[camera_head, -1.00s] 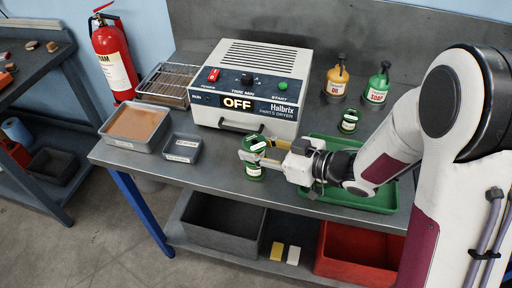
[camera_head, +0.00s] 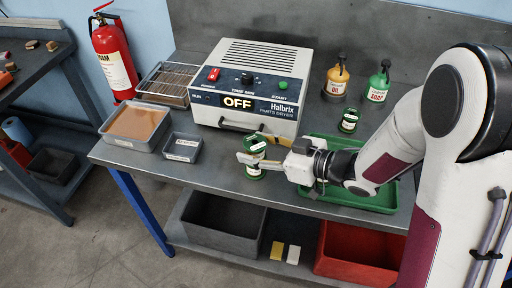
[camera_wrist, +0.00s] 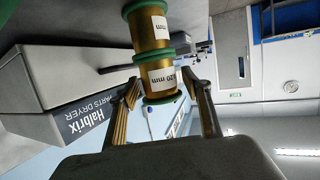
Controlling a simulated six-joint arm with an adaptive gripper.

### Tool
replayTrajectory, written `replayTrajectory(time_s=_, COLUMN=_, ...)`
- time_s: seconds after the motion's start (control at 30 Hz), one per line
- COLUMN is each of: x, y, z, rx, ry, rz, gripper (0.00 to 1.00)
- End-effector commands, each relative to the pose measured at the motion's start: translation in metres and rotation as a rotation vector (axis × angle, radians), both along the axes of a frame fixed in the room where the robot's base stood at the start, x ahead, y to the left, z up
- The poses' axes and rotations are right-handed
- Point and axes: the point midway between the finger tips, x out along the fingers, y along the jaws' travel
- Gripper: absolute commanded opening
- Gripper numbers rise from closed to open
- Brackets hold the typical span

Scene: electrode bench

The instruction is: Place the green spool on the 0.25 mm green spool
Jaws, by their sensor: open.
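Two green-flanged spools stand stacked at the bench's front edge. The upper spool (camera_head: 255,144) rests on the lower spool (camera_head: 254,171), and they look roughly in line. In the wrist view, which is upside down, the upper spool (camera_wrist: 159,77) has gold winding and a label whose visible part reads "20 mm". The lower spool (camera_wrist: 148,27) shows only "mm" of its label. My gripper (camera_head: 249,156) is open, its fingers on either side of the upper spool, with a gap showing in the wrist view (camera_wrist: 162,103).
Oil (camera_head: 337,79) and soap (camera_head: 378,83) bottles stand at the back right. The parts dryer (camera_head: 250,85) is behind the stack. A small grey bin (camera_head: 182,147) lies to the left, with bare bench between.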

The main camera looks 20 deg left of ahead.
Motion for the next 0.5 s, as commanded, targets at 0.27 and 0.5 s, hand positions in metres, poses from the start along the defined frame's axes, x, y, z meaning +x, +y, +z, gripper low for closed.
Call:
replayTrajectory(time_s=0.27, x=-0.007, y=-0.024, z=0.008, rx=0.001, ry=0.000, rz=-0.004, gripper=0.48)
replayTrajectory(time_s=0.5, x=-0.015, y=-0.048, z=0.016, rx=0.000, ry=0.001, rz=-0.004, gripper=0.48)
